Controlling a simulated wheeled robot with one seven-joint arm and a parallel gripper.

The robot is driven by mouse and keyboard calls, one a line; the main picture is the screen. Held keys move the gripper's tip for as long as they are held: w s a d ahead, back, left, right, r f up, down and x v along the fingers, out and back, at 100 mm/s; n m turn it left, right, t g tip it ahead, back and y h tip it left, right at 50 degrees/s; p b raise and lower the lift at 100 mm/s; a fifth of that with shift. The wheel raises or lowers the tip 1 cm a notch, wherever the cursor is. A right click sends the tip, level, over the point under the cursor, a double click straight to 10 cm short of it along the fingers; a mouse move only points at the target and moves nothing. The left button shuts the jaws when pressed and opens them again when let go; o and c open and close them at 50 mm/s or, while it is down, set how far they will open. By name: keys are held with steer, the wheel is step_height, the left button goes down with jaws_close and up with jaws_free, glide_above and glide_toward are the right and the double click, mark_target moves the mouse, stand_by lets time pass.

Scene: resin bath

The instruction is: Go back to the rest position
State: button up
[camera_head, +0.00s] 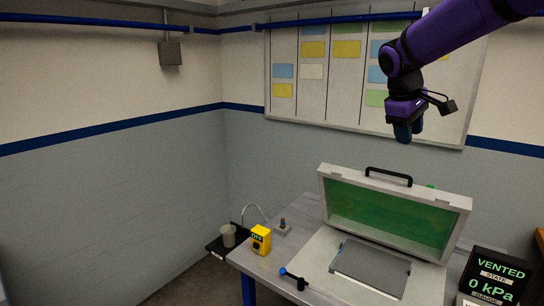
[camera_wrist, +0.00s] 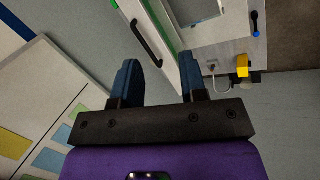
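My gripper (camera_head: 407,132) hangs from the purple arm in the upper right of the head view, fingers pointing down. It is in the air, above and behind the opened lid (camera_head: 393,205) of the white chamber and in front of the wall board. In the wrist view my gripper (camera_wrist: 160,68) shows two blue fingers spread apart with nothing between them. The lid stands tilted up, with a green inner face and a black handle (camera_head: 388,176). A grey plate (camera_head: 370,268) lies in the chamber base.
A table (camera_head: 262,270) carries the chamber, a blue-tipped black lever (camera_head: 294,279) and a yellow box (camera_head: 261,240) reading OFF. A grey cup (camera_head: 228,236) stands on a black side shelf. A display (camera_head: 494,279) reads VENTED, 0 kPa. A board (camera_head: 345,100) hangs behind my arm.

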steer(key=s+a+f+m+t+y, duration=0.1)
steer(key=s+m+y, duration=0.1)
steer(key=s, duration=1.4)
steer(key=s+a+f+m+t+y, duration=0.1)
steer(key=s+m, duration=0.3)
steer(key=s, duration=1.2)
steer(key=shift+a+f+t+y, duration=0.2)
steer(key=shift+f+t+y, duration=0.2)
steer(key=shift+f+t, duration=0.25)
steer(key=shift+r, duration=0.1)
